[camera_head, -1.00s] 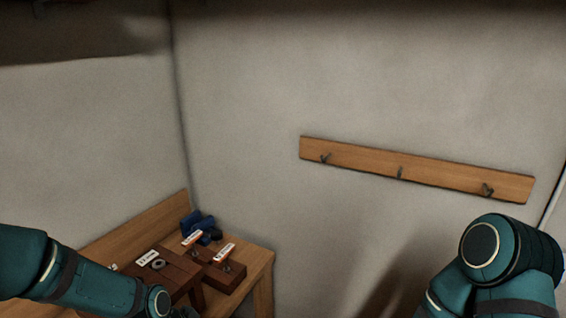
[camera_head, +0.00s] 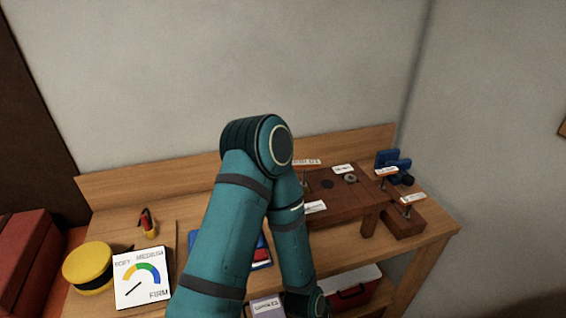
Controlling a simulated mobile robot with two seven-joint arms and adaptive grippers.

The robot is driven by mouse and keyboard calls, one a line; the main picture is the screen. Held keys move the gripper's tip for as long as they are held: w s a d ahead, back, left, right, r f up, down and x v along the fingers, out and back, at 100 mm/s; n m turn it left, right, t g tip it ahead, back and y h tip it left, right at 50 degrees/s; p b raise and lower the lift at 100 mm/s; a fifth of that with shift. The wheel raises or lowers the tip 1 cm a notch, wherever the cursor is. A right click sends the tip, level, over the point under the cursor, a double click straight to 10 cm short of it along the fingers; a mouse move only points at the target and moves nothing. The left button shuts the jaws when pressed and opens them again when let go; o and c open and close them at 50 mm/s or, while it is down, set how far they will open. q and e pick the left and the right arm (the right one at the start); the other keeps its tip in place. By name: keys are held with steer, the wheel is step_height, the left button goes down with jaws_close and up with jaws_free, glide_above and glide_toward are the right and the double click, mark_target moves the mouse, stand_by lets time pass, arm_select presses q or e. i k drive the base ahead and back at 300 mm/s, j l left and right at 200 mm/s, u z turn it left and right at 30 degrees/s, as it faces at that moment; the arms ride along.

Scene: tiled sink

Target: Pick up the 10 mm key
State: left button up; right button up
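I cannot pick out the 10 mm key for certain. A dark wooden stand (camera_head: 340,197) at the right of the bench carries small white labels, a grey metal ring (camera_head: 351,178) and a dark round spot. A lower wooden block (camera_head: 404,222) beside it holds small upright metal pieces with red-and-white labels (camera_head: 413,197). The labels are too small to read. My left arm rises in front of the bench and bends down again, hiding part of the stand's left side. My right gripper is out of view.
The wooden bench (camera_head: 432,240) stands against the wall. A blue clamp-like object (camera_head: 392,163) is behind the block. A yellow-and-black round object (camera_head: 88,268), a SOFT-MEDIUM-FIRM dial card (camera_head: 143,278) and a red-and-yellow tool (camera_head: 148,224) are at left. A red box (camera_head: 352,291) sits below.

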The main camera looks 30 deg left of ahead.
mark_target(303, 164)
steer(key=u, duration=0.95)
steer(key=l+z, duration=0.2)
steer(key=j, duration=0.1)
